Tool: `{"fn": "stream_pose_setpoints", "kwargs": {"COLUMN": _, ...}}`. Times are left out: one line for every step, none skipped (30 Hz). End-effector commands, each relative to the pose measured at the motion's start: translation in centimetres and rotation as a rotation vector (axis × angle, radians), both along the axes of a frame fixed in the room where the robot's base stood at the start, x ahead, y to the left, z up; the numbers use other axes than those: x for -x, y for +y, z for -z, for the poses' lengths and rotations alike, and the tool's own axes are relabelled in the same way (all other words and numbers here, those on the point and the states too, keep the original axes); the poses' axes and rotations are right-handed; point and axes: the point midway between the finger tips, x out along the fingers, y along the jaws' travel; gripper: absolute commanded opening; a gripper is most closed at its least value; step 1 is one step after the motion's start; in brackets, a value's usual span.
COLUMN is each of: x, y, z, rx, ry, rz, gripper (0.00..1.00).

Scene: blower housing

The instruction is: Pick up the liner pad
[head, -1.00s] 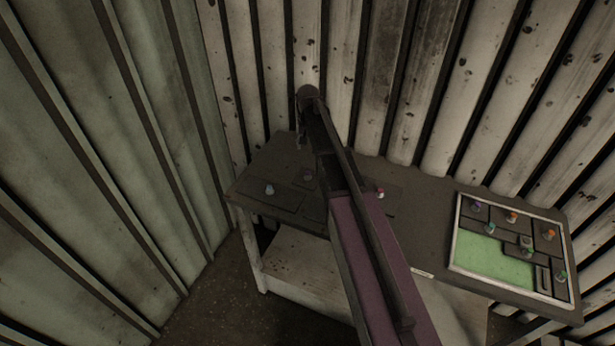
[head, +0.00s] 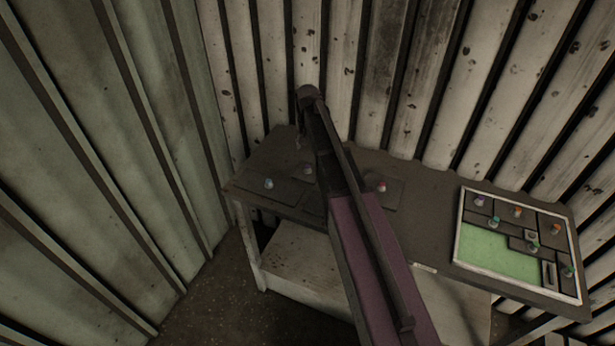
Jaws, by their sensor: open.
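Several flat dark pads with small coloured knobs lie on the left part of the table, and I cannot tell which one is the liner pad. One pad (head: 280,193) has a pale blue knob. Another pad (head: 303,168), with a reddish knob, lies behind it, partly hidden by my arm. A pad with a red knob (head: 382,186) lies just right of my arm. My gripper (head: 299,142) is small and dark at the end of the arm, over the back left of the table. It looks empty, and its fingers are hard to make out.
A pale-framed tray (head: 456,240) with a green floor stands at the table's right end, holding several dark knobbed pads in its upper and right parts. The table (head: 425,190) is bare between. Corrugated walls (head: 390,80) stand close behind and left.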

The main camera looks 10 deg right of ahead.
Motion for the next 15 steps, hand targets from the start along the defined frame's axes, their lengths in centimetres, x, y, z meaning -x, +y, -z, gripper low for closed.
{"fn": "stream_pose_setpoints", "kwargs": {"x": 0.0, "y": 0.0, "z": 0.8, "rx": 0.000, "ry": 0.000, "rz": 0.000, "gripper": 0.70}}
{"fn": "stream_pose_setpoints", "kwargs": {"x": 0.0, "y": 0.0, "z": 1.1, "rx": 0.000, "ry": 0.000, "rz": -0.001, "gripper": 0.70}}
{"fn": "stream_pose_setpoints", "kwargs": {"x": 0.0, "y": 0.1, "z": 1.4, "rx": 0.000, "ry": 0.000, "rz": -0.001, "gripper": 0.70}}
{"fn": "stream_pose_setpoints", "kwargs": {"x": 0.0, "y": 0.1, "z": 1.6, "rx": 0.000, "ry": 0.000, "rz": -0.001, "gripper": 0.70}}
{"fn": "stream_pose_setpoints", "kwargs": {"x": 0.0, "y": 0.1, "z": 1.8, "rx": 0.000, "ry": 0.000, "rz": -0.001, "gripper": 0.70}}
{"fn": "stream_pose_setpoints", "kwargs": {"x": 0.0, "y": 0.1, "z": 2.1, "rx": 0.000, "ry": 0.000, "rz": -0.001, "gripper": 0.70}}
{"fn": "stream_pose_setpoints", "kwargs": {"x": 0.0, "y": 0.1, "z": 2.4, "rx": 0.000, "ry": 0.000, "rz": -0.001, "gripper": 0.70}}
{"fn": "stream_pose_setpoints", "kwargs": {"x": 0.0, "y": 0.1, "z": 2.6, "rx": 0.000, "ry": 0.000, "rz": -0.001, "gripper": 0.70}}
{"fn": "stream_pose_setpoints", "kwargs": {"x": 0.0, "y": 0.1, "z": 2.9, "rx": 0.000, "ry": 0.000, "rz": -0.001, "gripper": 0.70}}
{"fn": "stream_pose_setpoints", "kwargs": {"x": 0.0, "y": 0.1, "z": 3.1, "rx": 0.000, "ry": 0.000, "rz": -0.001, "gripper": 0.70}}
{"fn": "stream_pose_setpoints", "kwargs": {"x": 0.0, "y": 0.1, "z": 3.4, "rx": 0.000, "ry": 0.000, "rz": -0.001, "gripper": 0.70}}
{"fn": "stream_pose_setpoints", "kwargs": {"x": 0.0, "y": 0.1, "z": 3.7, "rx": 0.000, "ry": 0.000, "rz": -0.001, "gripper": 0.70}}
{"fn": "stream_pose_setpoints", "kwargs": {"x": 0.0, "y": 0.1, "z": 3.9, "rx": 0.000, "ry": 0.000, "rz": -0.001, "gripper": 0.70}}
{"fn": "stream_pose_setpoints", "kwargs": {"x": 0.0, "y": 0.1, "z": 4.1, "rx": 0.000, "ry": 0.000, "rz": -0.001, "gripper": 0.70}}
{"fn": "stream_pose_setpoints", "kwargs": {"x": 0.0, "y": 0.1, "z": 4.4, "rx": 0.000, "ry": 0.000, "rz": -0.001, "gripper": 0.70}}
